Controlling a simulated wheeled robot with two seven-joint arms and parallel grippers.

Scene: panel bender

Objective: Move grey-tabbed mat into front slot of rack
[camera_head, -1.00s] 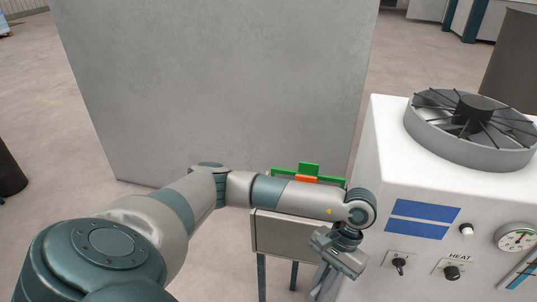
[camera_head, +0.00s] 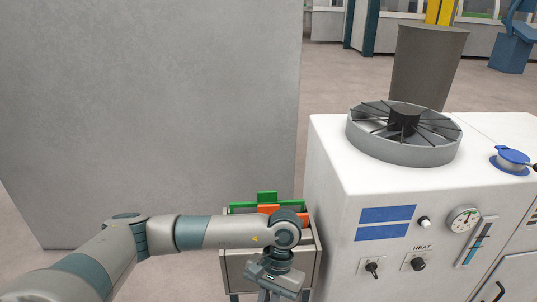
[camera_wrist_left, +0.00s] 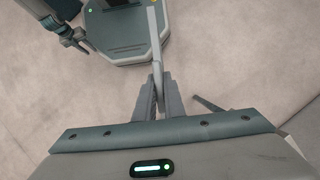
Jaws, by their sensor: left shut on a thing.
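My left gripper (camera_head: 272,292) is low in front of the rack (camera_head: 238,266). In the left wrist view its two fingers (camera_wrist_left: 159,92) are shut on a thin pale grey piece, seen edge-on, which I take to be the grey-tabbed mat (camera_wrist_left: 155,42). Its tab cannot be made out. The rack is a grey box on legs. A green-tabbed mat (camera_head: 267,197) and an orange-tabbed mat (camera_head: 268,209) show at its top. My forearm and wrist hide part of the rack's top, and the front slot is not visible. What seems to be my right gripper (camera_wrist_left: 86,46) shows small in the left wrist view.
A white machine (camera_head: 345,190) with a round fan (camera_head: 404,133), knobs and a gauge stands close to the rack's right. A tall grey panel (camera_head: 150,110) rises behind the rack. Open floor (camera_wrist_left: 235,60) shows in the left wrist view.

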